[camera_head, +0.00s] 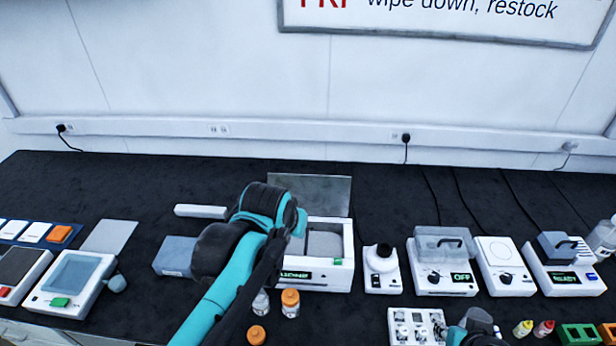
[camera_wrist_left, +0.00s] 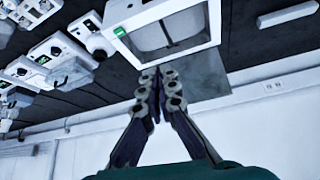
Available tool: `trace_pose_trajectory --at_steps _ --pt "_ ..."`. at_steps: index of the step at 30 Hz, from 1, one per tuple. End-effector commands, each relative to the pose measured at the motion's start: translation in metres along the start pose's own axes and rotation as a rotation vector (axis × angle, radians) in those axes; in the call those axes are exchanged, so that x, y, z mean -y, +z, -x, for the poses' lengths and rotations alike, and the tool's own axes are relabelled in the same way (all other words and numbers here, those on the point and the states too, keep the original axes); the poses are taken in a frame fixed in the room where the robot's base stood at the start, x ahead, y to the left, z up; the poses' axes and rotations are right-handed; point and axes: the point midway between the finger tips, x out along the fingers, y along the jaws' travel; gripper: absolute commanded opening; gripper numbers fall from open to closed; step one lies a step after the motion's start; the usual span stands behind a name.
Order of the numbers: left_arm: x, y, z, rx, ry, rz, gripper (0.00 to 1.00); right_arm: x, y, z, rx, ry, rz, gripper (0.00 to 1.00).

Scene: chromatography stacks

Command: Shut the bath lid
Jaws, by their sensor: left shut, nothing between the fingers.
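The bath (camera_head: 330,270) is a white box with a grey basin and a green-lit display, in the middle of the bench. Its flat grey lid (camera_head: 325,190) stands raised along the back edge, so the basin is open. In the left wrist view the bath (camera_wrist_left: 202,42) is at the top and the lid (camera_wrist_left: 208,82) is below it. My left gripper (camera_wrist_left: 158,95) is shut and empty, its fingertips by the lid's edge; I cannot tell whether they touch. In the head view my left arm hides this gripper and part of the bath.
Right of the bath stand a small white device (camera_head: 382,280), a device with a clear handled cover (camera_head: 445,284) and other instruments. Orange-capped bottles (camera_head: 290,303) stand in front. A grey block (camera_head: 174,256) lies left. Dark bench behind is mostly clear.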

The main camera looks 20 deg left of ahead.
Motion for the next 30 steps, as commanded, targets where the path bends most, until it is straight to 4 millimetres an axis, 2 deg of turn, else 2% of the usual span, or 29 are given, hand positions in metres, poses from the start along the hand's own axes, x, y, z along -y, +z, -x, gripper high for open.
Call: trace_pose_trajectory --at_steps 1,6,11,15,18,21,24,30 --pt "0.002 -0.032 0.004 0.013 -0.006 0.011 0.0 0.0 -0.007 0.01 0.0 0.0 0.0 0.31" --pt "0.011 -0.115 -0.009 0.056 -0.026 0.048 0.0 0.0 -0.019 0.026 0.0 0.0 0.0 0.31" --pt "0.022 -0.182 -0.038 0.097 -0.045 0.083 0.0 0.0 -0.03 0.042 0.0 0.0 0.0 0.31" --pt "0.034 -0.23 -0.073 0.133 -0.061 0.114 0.0 0.0 -0.039 0.055 0.0 0.0 0.0 0.31" --pt "0.042 -0.256 -0.101 0.155 -0.073 0.135 0.0 0.0 -0.045 0.063 0.0 0.0 0.0 0.31" --pt "0.049 -0.272 -0.125 0.173 -0.082 0.152 0.0 0.0 -0.05 0.07 0.0 0.0 0.0 0.31" --pt "0.055 -0.28 -0.143 0.187 -0.089 0.163 0.0 0.0 -0.052 0.073 0.0 0.0 0.0 0.31" --pt "0.058 -0.283 -0.161 0.196 -0.093 0.172 0.0 0.0 -0.053 0.074 0.0 0.0 0.0 0.31"
